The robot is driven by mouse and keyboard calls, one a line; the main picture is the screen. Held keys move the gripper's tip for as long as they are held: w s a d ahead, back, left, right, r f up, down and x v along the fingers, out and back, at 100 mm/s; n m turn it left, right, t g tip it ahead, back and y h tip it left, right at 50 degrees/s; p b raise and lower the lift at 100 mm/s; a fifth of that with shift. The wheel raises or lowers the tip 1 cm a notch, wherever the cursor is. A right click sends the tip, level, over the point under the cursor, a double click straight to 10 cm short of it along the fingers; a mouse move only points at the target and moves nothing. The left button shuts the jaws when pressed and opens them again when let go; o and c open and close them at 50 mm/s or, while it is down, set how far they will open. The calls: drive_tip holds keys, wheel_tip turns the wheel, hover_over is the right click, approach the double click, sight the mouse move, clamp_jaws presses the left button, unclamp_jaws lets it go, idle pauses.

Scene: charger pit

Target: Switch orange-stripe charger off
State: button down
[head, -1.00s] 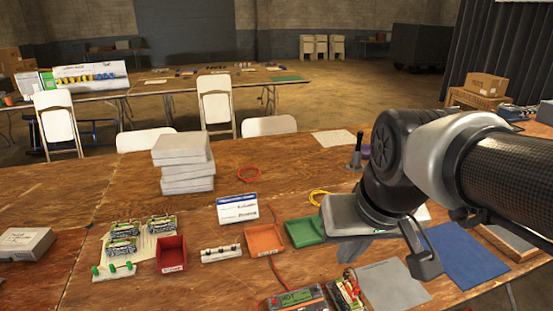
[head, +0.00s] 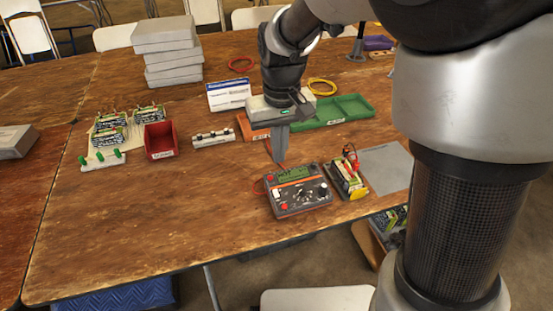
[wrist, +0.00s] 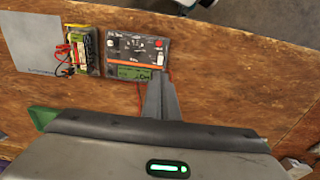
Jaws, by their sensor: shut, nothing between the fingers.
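The charger (head: 297,190) is a dark grey box with orange-red edges, a green display, a pale control, a dark knob and red buttons. It lies on the wooden table near the front edge. It also shows upside down in the wrist view (wrist: 138,50), with an orange stripe across its face. My gripper (head: 278,157) points down, shut and empty, just behind the charger's display side. In the wrist view its fingers (wrist: 158,82) reach toward the display edge. I cannot tell the height gap or the switch position.
A battery pack (head: 346,181) with red and black leads sits right of the charger, beside a grey mat (head: 388,167). Behind my gripper are an orange tray (head: 254,134) and a green tray (head: 345,111). A red bin (head: 159,141) stands left. Table left of the charger is clear.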

sight(278, 194)
drive_tip(key=f+b, duration=0.1)
drive_tip(key=f, duration=0.3)
drive_tip(key=f+b, duration=0.1)
drive_tip(key=f, duration=0.4)
drive_tip(key=f+b, duration=0.1)
drive_tip(key=f, duration=0.4)
drive_tip(key=shift+w+a+b, duration=0.1)
drive_tip(key=shift+w+b, duration=0.2)
drive_tip(key=shift+w, duration=0.1)
